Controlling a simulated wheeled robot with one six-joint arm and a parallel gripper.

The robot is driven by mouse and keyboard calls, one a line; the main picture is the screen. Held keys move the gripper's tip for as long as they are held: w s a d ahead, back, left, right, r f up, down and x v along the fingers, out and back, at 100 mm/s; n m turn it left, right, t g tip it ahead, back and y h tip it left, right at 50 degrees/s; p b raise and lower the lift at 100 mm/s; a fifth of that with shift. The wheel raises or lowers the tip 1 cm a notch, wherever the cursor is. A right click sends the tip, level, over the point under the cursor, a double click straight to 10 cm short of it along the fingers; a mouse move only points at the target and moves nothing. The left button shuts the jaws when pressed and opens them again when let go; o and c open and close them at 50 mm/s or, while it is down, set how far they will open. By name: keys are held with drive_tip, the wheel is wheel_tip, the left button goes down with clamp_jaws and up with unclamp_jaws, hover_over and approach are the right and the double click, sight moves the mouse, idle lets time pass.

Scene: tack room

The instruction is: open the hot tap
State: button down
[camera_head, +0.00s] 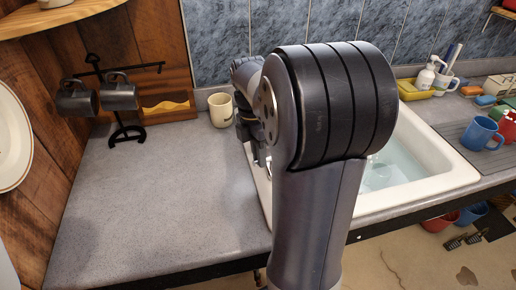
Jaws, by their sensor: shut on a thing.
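The hot tap does not show; my arm's big dark joint covers the back of the sink (445,172). My gripper (260,158) shows only in part, low behind the left side of this joint, at the sink's left rim. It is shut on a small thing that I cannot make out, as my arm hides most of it. I cannot tell whether this is the tap's handle. Water shows in the white basin to the right of my arm.
A cream mug (221,111) stands just left of my gripper. A black stand (127,135) with dark mugs is farther left. The front left counter (160,215) is clear.

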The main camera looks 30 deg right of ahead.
drive_tip(key=n, duration=0.1)
drive_tip(key=s+n+p, duration=0.1)
drive_tip(key=n, duration=0.1)
drive_tip(key=shift+s+r+h, duration=0.15)
drive_tip(key=shift+s+h, duration=0.05)
drive_tip(key=shift+h, duration=0.1)
drive_tip(key=shift+s+d+n+p, duration=0.15)
drive_tip(key=shift+s+n+p, duration=0.25)
drive_tip(key=shift+n+p, duration=0.5)
drive_tip(key=shift+n, duration=0.3)
drive_tip(key=c, duration=1.5)
unclamp_jaws()
drive_tip(key=shift+o, duration=0.2)
wheel_tip(320, 180, up, 10)
drive_tip(key=w, duration=0.1)
drive_tip(key=shift+w+a+r, duration=0.2)
drive_tip(key=shift+w+a, duration=0.2)
drive_tip(key=shift+a, duration=0.05)
drive_tip(key=shift+f, duration=0.1)
